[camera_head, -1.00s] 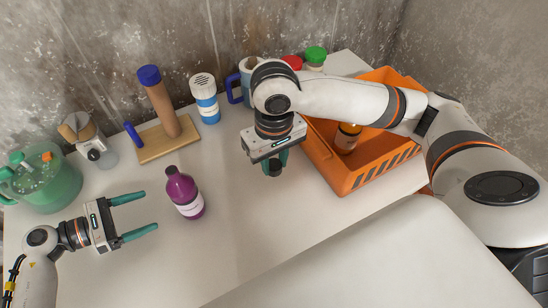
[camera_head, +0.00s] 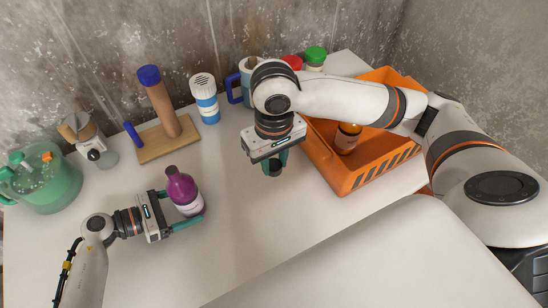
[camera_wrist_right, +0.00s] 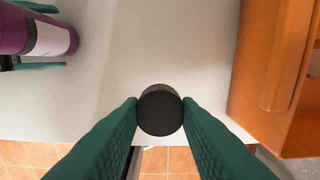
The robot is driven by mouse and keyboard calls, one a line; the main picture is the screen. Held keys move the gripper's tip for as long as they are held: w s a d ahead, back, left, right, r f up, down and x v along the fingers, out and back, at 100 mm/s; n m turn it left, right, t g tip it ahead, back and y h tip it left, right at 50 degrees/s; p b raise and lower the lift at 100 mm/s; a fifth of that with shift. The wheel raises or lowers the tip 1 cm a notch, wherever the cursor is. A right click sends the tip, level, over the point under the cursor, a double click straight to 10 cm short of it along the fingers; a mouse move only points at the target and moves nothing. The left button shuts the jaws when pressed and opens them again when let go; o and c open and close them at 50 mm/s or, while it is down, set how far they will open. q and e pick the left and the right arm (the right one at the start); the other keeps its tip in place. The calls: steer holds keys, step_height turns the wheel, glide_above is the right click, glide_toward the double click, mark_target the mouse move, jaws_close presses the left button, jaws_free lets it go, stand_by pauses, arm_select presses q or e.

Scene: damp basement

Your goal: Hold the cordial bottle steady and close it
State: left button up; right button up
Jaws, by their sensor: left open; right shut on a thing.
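The purple cordial bottle (camera_head: 183,188) with a pale label stands upright on the table, left of centre; it also shows at the upper left of the right wrist view (camera_wrist_right: 40,35). My left gripper (camera_head: 186,208) is open, with its green fingers on either side of the bottle; I cannot tell whether they touch it. My right gripper (camera_head: 275,165) points down above the table, right of the bottle. It is shut on a black round cap (camera_wrist_right: 160,110), seen between its green fingertips in the right wrist view.
An orange crate (camera_head: 345,184) with an amber bottle (camera_head: 347,138) inside stands right of my right gripper. Behind are a wooden board with a post (camera_head: 160,105), a white-and-blue shaker (camera_head: 205,98) and a blue-handled mug (camera_head: 234,88). A green jug (camera_head: 45,180) is far left. The front middle table is clear.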

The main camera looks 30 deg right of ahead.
arm_select(q)
steer(key=shift+d, duration=0.2)
steer(key=c, duration=1)
steer(key=shift+o, duration=0.2)
arm_select(e)
steer(key=w+a+r, duration=0.3)
steer(key=w+a, duration=0.1)
steer(key=a, duration=0.5)
step_height(320, 180, up, 4)
glide_above(171, 171)
